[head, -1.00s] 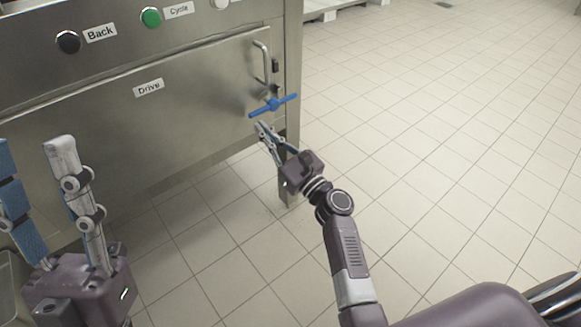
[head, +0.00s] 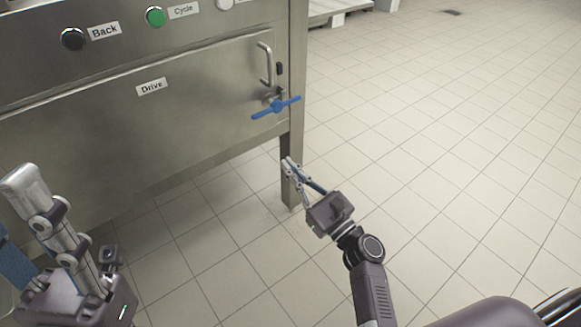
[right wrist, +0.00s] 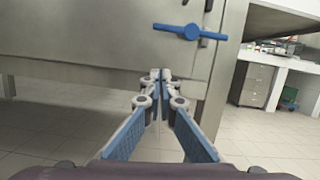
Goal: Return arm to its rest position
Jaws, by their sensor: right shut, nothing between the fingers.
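My right gripper (head: 290,163) is below and slightly right of the blue valve handle (head: 275,108), apart from it, in front of the machine's leg in the head view. Its fingers are closed together with nothing between them; the tips meet in the right wrist view (right wrist: 160,76). The blue handle also shows there (right wrist: 190,32), above and right of the fingertips. My left gripper (head: 22,215) is at the lower left of the head view, partly cut off by the edge. Its fingers stand apart, and I see nothing between them.
The steel machine (head: 180,120) carries a door handle (head: 266,62), a black button (head: 73,39) and a green button (head: 155,17). Its leg (head: 292,190) stands by my right gripper. Open tiled floor (head: 440,140) lies to the right. The right wrist view shows a drawer cabinet (right wrist: 256,85).

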